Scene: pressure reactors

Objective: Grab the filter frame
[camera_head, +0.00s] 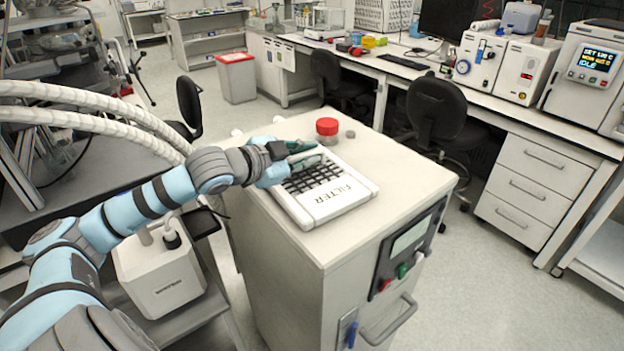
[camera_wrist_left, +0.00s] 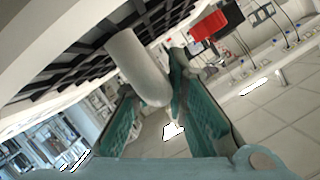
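The filter frame (camera_head: 325,190) is a flat white frame with a black grid and the word FILTER. It lies on top of a white cabinet (camera_head: 399,188). My left gripper (camera_head: 305,156) is at its far left corner, partly covering that end. In the left wrist view, the frame's white rim and black grid (camera_wrist_left: 62,62) fill the upper left. A rounded white handle (camera_wrist_left: 137,68) reaches down between my two teal fingers (camera_wrist_left: 160,108). The fingers stand apart; firm contact on both sides does not show. My right gripper is out of view.
The right side of the top is clear. A white pump-like device (camera_head: 160,272) stands left of the cabinet, below my left arm.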

